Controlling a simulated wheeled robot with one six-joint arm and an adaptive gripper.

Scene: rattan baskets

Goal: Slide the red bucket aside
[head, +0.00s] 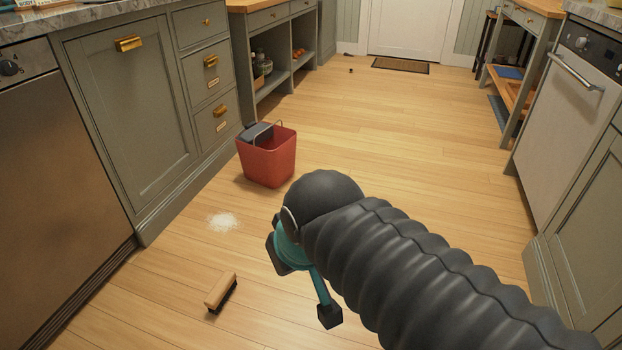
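The red bucket (268,158) stands upright on the wooden floor, close to the grey-green cabinets on the left. A dark grey object (258,131) sits at its top, and a thin handle arcs over the rim. My gripper (304,285) has teal fingers with black tips spread apart. It is open, with nothing seen between the fingers, and appears nearer to the camera than the bucket, apart from it. My dark ribbed arm hides part of the gripper and the floor to the right.
A patch of white powder (222,222) lies on the floor in front of the bucket. A wooden-backed brush (221,293) lies nearer. Cabinets (130,110) line the left side, and a white-fronted appliance (562,125) stands at right. The middle floor (400,140) is clear towards a dark doormat (400,66).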

